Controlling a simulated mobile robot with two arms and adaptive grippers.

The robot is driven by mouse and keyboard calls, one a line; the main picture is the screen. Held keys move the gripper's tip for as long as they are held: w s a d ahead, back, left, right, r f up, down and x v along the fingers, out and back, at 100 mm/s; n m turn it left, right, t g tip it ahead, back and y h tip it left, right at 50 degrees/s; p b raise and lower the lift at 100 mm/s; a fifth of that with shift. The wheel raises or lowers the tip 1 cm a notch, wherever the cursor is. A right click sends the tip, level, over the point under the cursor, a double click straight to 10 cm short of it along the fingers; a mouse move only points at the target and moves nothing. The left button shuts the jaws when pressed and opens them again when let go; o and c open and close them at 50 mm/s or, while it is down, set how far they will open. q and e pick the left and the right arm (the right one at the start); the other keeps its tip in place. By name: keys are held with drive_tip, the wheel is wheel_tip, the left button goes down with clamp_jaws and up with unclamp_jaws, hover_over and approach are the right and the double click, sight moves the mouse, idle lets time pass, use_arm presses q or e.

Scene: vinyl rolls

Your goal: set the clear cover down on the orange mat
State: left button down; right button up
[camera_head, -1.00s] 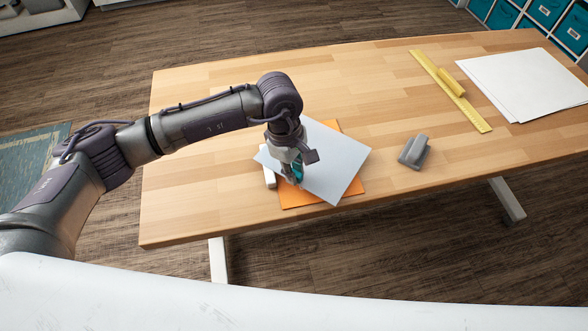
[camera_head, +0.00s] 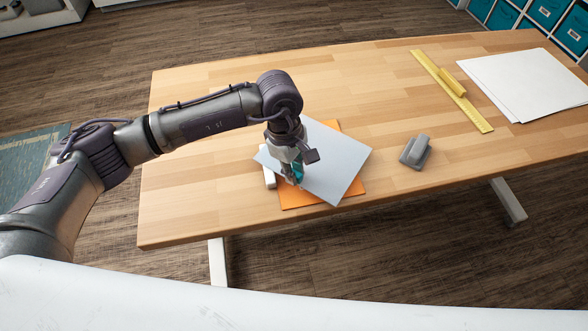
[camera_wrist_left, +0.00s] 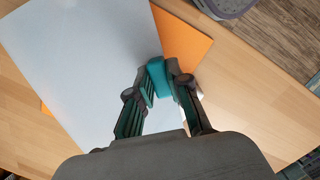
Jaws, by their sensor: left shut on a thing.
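The cover (camera_head: 333,163) shows as a pale grey, flat sheet, turned at an angle over the orange mat (camera_head: 293,198). Mat corners stick out around it. In the left wrist view the cover (camera_wrist_left: 80,70) fills the left side, and a strip of mat (camera_wrist_left: 183,42) shows beyond its edge. My left gripper (camera_head: 293,176) points down at the cover's left part. Its fingers (camera_wrist_left: 161,88) are shut on a teal grip (camera_wrist_left: 157,76) at the cover's edge, which seems to belong to the cover. I cannot tell whether the cover touches the mat. My right gripper is out of view.
A white block (camera_head: 269,178) lies close to the mat's left side, partly hidden. A grey tool (camera_head: 415,152) stands to the right. A yellow ruler (camera_head: 450,90) and white sheets (camera_head: 525,82) lie farther right. The wooden table (camera_head: 200,205) is otherwise clear.

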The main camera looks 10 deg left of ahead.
use_arm(q)
drive_tip(key=shift+r, duration=0.25)
unclamp_jaws()
idle(0.7)
idle(0.4)
drive_tip(key=shift+w+a+r+p, duration=0.15)
drive_tip(key=shift+r+p, duration=0.35)
drive_tip(key=shift+r, duration=1)
drive_tip(key=shift+w+a+r+p, duration=0.1)
drive_tip(key=shift+a+r+p, duration=0.25)
drive_tip(key=shift+r, duration=1.1)
drive_tip(key=shift+w+a+r+p, duration=0.1)
drive_tip(key=shift+r+p, duration=0.5)
drive_tip(key=shift+r, duration=0.9)
